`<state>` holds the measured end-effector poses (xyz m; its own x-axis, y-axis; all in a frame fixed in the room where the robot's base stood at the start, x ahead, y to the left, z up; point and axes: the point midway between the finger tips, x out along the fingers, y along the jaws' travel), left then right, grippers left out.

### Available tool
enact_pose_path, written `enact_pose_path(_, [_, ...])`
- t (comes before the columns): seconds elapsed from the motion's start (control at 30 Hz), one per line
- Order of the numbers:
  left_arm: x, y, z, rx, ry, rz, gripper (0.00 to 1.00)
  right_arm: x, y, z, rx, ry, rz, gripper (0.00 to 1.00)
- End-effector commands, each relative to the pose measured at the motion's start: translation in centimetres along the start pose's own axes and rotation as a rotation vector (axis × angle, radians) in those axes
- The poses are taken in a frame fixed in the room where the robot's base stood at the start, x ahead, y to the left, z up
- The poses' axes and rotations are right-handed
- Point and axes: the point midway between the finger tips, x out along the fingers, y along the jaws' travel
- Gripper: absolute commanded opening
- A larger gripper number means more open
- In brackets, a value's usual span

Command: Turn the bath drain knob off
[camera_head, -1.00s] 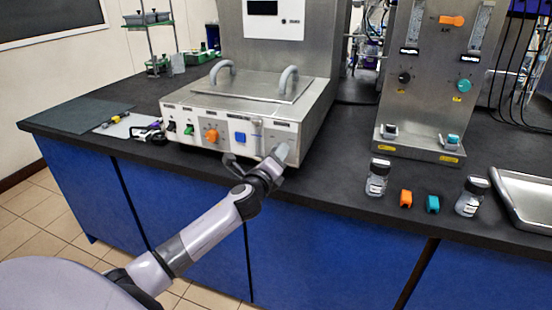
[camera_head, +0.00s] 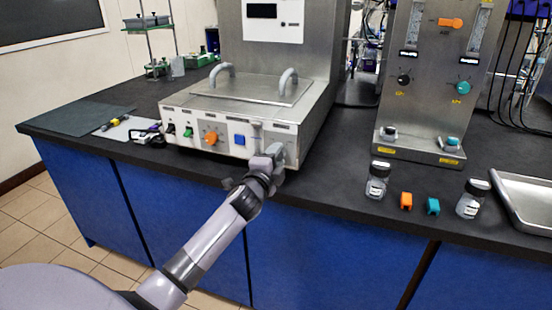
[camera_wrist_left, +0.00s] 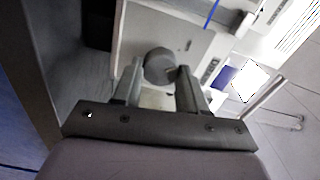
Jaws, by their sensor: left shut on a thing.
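The water bath (camera_head: 232,130) is a steel box with a white front panel of knobs and switches. My left gripper (camera_head: 272,155) is at the right end of this panel and hides part of it. In the left wrist view, a round grey drain knob (camera_wrist_left: 160,66) sits between the fingertips of my left gripper (camera_wrist_left: 157,73), which is shut on it. The knob is hidden behind the gripper in the head view. My right gripper is not in view.
The black bench is clear between bath and bottle.

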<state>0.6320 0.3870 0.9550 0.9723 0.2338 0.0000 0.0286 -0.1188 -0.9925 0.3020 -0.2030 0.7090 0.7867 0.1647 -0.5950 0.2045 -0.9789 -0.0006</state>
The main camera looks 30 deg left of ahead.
Motion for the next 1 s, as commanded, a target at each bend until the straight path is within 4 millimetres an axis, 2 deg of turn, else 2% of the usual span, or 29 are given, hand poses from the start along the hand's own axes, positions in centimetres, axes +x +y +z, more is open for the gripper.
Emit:
enact_pose_path(0.3, [-0.05,0.14,-0.07,-0.084,0.001,0.003,0.11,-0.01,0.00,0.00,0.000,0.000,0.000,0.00])
enact_pose_path(0.73, [-0.04,0.14,-0.08,-0.093,0.001,0.003,0.11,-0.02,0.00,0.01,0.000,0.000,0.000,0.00])
enact_pose_path(0.77, [-0.04,0.14,-0.08,-0.093,0.001,0.003,0.45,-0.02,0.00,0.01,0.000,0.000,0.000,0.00])
enact_pose_path(0.83, [-0.04,0.13,-0.07,-0.092,0.001,0.003,0.67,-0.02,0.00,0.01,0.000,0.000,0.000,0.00])
enact_pose_path(1.0, [-0.02,0.06,-0.04,-0.091,0.001,0.002,0.67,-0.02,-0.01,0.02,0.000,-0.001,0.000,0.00])
